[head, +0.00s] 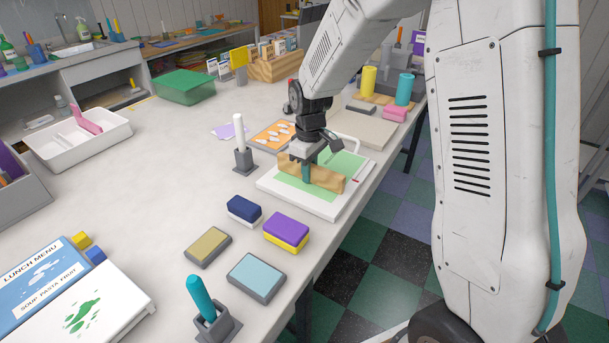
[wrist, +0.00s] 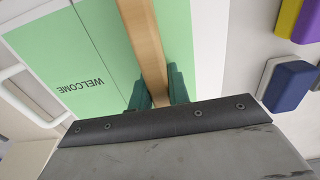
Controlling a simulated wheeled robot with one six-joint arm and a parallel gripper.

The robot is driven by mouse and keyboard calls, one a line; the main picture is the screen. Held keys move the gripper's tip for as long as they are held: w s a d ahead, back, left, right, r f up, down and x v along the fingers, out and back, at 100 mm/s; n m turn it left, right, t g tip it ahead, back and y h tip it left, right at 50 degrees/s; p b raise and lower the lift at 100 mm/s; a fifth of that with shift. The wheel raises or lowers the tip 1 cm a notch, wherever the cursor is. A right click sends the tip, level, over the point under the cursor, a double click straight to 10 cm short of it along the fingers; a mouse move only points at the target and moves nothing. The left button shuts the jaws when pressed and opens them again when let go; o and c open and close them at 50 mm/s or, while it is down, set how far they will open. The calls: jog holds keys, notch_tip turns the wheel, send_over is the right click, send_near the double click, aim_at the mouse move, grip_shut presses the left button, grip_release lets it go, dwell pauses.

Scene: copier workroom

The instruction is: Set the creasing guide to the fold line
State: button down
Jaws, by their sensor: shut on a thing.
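The creasing guide, a light wooden bar (head: 332,180), stands over a green card (head: 347,162) on a white board (head: 268,185). My gripper (head: 306,174) is shut on the bar; in the wrist view its green fingers (wrist: 158,88) clasp both sides of the guide (wrist: 146,45). The card (wrist: 55,50) reads "WELCOME". A thin dark fold line (wrist: 96,45) crosses it, left of the guide and apart from it in that view, running roughly the same way. I cannot tell whether the guide touches the card.
A white curved handle (head: 352,139) rises at the board's far side. A white marker in a grey holder (head: 243,159) stands left of the board. A blue block (head: 244,209) and a purple-yellow block (head: 286,231) lie in front. The table's right edge is close to the board.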

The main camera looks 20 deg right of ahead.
jog(key=w+d, duration=0.2)
jog(key=d, duration=0.1)
jog(key=shift+w+d, duration=0.2)
jog(key=shift+w, duration=0.05)
jog(key=c, duration=1.3)
grip_release()
jog(key=shift+r, duration=0.1)
notch_tip(320, 180, up, 8)
jog(key=shift+f, duration=0.15)
